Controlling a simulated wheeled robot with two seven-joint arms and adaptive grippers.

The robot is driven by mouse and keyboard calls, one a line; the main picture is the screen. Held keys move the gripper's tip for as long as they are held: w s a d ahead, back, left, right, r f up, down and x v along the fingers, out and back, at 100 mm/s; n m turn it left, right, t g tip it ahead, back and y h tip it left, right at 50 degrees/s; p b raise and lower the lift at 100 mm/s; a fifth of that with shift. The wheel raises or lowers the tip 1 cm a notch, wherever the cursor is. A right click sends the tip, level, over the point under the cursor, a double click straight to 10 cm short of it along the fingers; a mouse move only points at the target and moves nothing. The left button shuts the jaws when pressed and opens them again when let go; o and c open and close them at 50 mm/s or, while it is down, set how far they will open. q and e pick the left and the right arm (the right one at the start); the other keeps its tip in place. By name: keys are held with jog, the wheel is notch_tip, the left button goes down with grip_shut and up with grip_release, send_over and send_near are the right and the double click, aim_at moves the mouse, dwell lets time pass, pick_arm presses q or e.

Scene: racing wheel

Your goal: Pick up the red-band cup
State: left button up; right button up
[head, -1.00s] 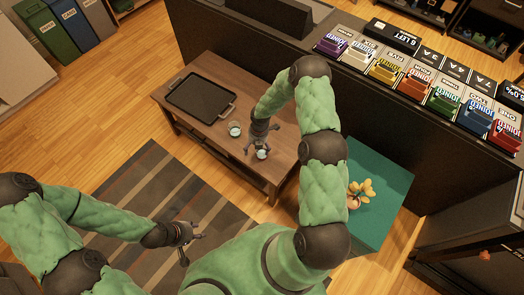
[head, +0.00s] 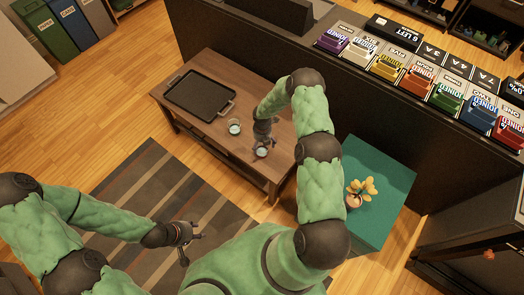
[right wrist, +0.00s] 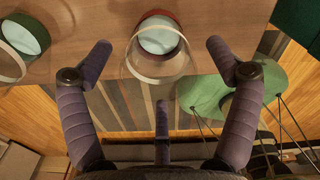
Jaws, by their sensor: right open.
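The red-band cup (right wrist: 165,22) is a clear glass with a reddish band near its base. It stands on the wooden table, and in the head view this cup (head: 262,153) is partly covered by my right gripper (head: 264,146). In the right wrist view my right gripper (right wrist: 158,50) is open, with one finger on each side of the cup and gaps showing between fingers and glass. A second clear cup with a green band (right wrist: 25,35) stands to the left; in the head view this green-band cup (head: 234,127) is nearby. My left gripper (head: 190,241) is open and empty above the striped rug.
The wooden table (head: 240,158) also holds a black tray (head: 198,95) at its left end. A dark counter (head: 300,55) runs behind.

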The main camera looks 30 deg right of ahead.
aim_at(262, 146)
jog(key=shift+f+b, duration=0.3)
jog(key=shift+f, duration=1.2)
jog(key=shift+c, duration=0.3)
jog(key=c, duration=1.2)
jog(key=shift+r, duration=0.2)
